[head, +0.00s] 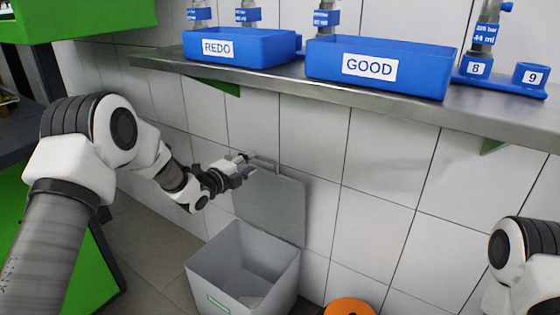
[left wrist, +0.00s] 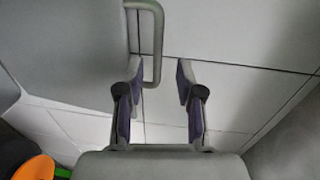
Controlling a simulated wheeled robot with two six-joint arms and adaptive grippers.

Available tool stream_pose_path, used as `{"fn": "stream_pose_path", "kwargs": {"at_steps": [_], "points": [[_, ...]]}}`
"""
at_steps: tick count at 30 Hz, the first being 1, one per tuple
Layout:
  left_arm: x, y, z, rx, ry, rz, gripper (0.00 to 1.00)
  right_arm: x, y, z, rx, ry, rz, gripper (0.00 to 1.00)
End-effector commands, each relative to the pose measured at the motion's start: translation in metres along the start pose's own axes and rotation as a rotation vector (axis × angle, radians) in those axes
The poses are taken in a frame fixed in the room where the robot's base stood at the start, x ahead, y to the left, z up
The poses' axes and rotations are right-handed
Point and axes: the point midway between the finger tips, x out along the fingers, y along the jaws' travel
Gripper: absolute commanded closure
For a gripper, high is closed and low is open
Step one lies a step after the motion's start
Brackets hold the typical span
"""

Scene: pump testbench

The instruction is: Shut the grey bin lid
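The grey bin (head: 243,272) stands on the floor by the tiled wall, and its inside shows from above. Its grey lid (head: 272,207) is raised upright at the back, near the wall. A bar handle (head: 268,161) sits at the lid's top edge. My left gripper (head: 247,166) is at the lid's top edge beside the handle. In the left wrist view the two fingers (left wrist: 158,95) are apart, with one side of the handle (left wrist: 156,45) near the left finger. I cannot tell whether they touch. Of my right arm only a part shows at the right edge; its gripper is hidden.
A metal shelf (head: 400,110) runs along the wall above, with blue REDO (head: 240,48) and GOOD (head: 385,66) trays. An orange round object (head: 349,307) is on the floor right of the bin. A green and dark cabinet (head: 95,265) stands at left.

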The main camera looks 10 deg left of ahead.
Motion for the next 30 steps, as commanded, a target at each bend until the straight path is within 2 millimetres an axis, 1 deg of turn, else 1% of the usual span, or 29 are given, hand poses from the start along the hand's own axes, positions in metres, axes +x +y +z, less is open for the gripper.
{"fn": "stream_pose_path", "kwargs": {"at_steps": [1,3,6,9,12,17,18,20,21,30], "points": [[0.010,0.004,-0.002,0.003,0.002,0.001,0.64,0.006,0.000,0.000,0.000,0.000,0.000,0.05],[0.025,0.005,-0.001,0.003,0.002,0.001,0.64,0.011,0.000,0.000,0.000,0.000,0.000,0.05],[0.043,0.005,-0.001,0.001,0.001,0.001,0.64,0.017,0.000,0.000,0.000,0.000,0.000,0.05],[0.054,0.004,-0.001,-0.001,0.001,0.003,0.64,0.019,0.000,0.000,0.000,0.000,0.000,0.05],[0.059,0.002,-0.001,-0.004,0.000,0.003,0.64,0.019,0.000,0.000,0.000,0.000,0.000,0.05],[0.059,0.002,-0.001,-0.005,-0.001,0.004,0.64,0.019,0.000,0.000,0.001,0.000,0.000,0.05],[0.059,0.002,-0.001,-0.005,-0.001,0.004,0.71,0.019,0.000,0.000,0.001,0.000,0.000,0.05],[0.059,0.002,-0.001,-0.005,-0.001,0.004,0.92,0.019,0.000,0.000,0.001,0.000,0.000,0.05],[0.058,0.002,-0.001,-0.005,-0.001,0.004,1.00,0.019,0.000,0.000,0.001,0.000,0.000,0.05],[0.058,0.003,0.000,-0.005,-0.001,-0.001,1.00,0.020,0.000,0.000,0.001,0.000,0.000,0.05]]}}
